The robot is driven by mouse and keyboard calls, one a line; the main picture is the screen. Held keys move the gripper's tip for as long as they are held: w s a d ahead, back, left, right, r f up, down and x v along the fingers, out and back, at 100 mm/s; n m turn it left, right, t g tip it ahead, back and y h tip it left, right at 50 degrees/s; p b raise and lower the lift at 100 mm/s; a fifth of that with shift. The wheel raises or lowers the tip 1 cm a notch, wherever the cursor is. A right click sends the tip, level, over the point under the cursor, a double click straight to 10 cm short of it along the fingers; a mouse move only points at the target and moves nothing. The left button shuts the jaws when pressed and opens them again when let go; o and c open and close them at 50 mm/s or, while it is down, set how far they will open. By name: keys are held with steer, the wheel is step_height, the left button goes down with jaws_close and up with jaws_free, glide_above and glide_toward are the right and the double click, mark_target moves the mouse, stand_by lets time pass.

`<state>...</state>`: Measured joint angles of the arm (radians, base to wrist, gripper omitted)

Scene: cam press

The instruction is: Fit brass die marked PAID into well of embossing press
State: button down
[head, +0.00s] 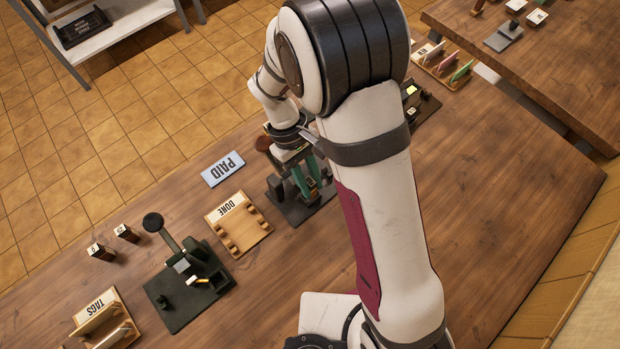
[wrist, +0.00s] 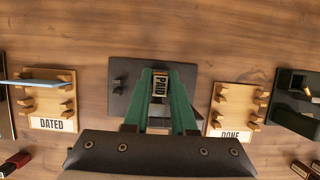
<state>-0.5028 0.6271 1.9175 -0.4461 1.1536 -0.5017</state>
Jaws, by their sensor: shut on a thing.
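My gripper (wrist: 160,84) has green fingers and is shut on the brass die (wrist: 159,86), whose PAID face shows between the fingertips in the wrist view. In the head view my gripper (head: 309,182) is over the middle embossing press, whose dark base plate (head: 292,213) shows around it. The plate also shows in the wrist view (wrist: 128,101), with a small dark post on its left. The blue PAID sign (head: 223,168) is beside this press. The well is hidden by my fingers and the die. I cannot tell whether the die touches the press.
A wooden DONE rack (head: 240,225) is beside the middle press, and a DATED rack (wrist: 50,100) is on its other side. Another green press (head: 190,285) stands at lower left, near two small stamps (head: 101,252) and a TAGS rack (head: 97,308). Bare wood lies between them.

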steer(key=shift+f, duration=0.6)
stand_by(0.5)
steer(key=shift+r, duration=0.3)
steer(key=shift+f, duration=0.3)
stand_by(1.2)
steer(key=shift+r, duration=0.35)
steer(key=shift+f, duration=0.9)
stand_by(1.0)
steer(key=c, duration=0.7)
jaws_free()
steer(key=shift+o, duration=0.2)
